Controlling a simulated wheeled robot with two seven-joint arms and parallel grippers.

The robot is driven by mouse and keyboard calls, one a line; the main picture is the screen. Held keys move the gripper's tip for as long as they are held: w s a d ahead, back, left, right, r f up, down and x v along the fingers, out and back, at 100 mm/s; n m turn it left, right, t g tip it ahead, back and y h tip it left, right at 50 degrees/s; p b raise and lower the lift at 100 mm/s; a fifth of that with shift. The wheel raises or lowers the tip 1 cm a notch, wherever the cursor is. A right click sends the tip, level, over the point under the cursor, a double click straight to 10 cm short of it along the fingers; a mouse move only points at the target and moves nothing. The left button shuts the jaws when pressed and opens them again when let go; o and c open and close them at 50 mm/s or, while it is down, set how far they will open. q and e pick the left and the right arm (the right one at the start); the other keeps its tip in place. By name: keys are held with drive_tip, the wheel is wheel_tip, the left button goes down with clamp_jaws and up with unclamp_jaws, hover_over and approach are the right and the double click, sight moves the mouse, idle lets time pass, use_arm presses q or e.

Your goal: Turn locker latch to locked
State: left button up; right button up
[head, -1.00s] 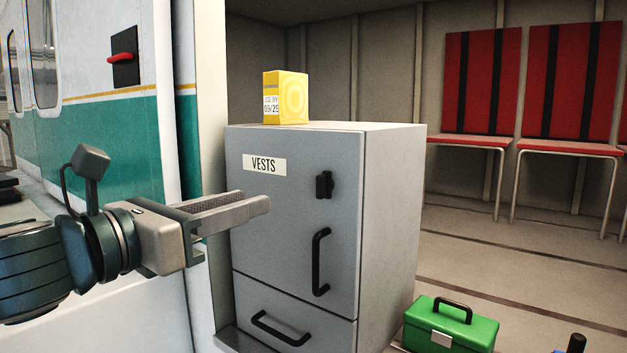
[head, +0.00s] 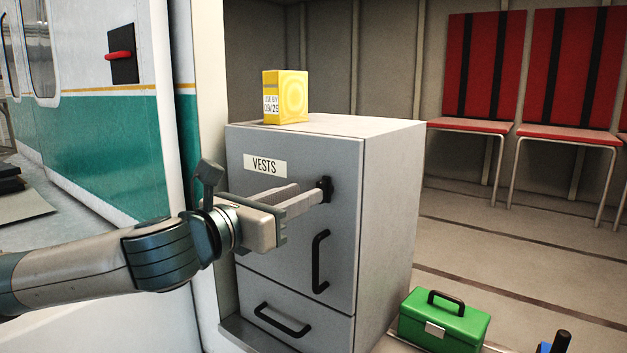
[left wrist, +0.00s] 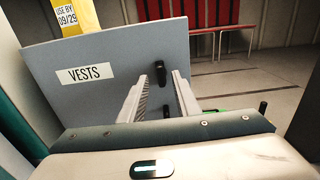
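The grey locker (head: 285,215) has a "VESTS" label on its door. Its small black latch (head: 326,188) sits on the upper right of the door and looks upright; the fingers partly cover it. My left gripper (head: 312,194) reaches in from the left, with its fingertips at the latch. My right gripper is not in view.
A black door handle (head: 320,262) is below the latch, with a drawer handle (head: 282,321) lower left. A yellow box (head: 286,97) stands on the locker. A green toolbox (head: 443,322) is on the floor to the right. Red chairs (head: 570,75) stand behind.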

sight(328, 194)
use_arm(q)
drive_tip(key=p+x, duration=0.1)
drive_tip(key=x, duration=0.3)
drive_tip(key=shift+w+d, duration=0.2)
drive_tip(key=shift+w, duration=0.15)
drive_tip(key=shift+c, duration=0.3)
clamp_jaws()
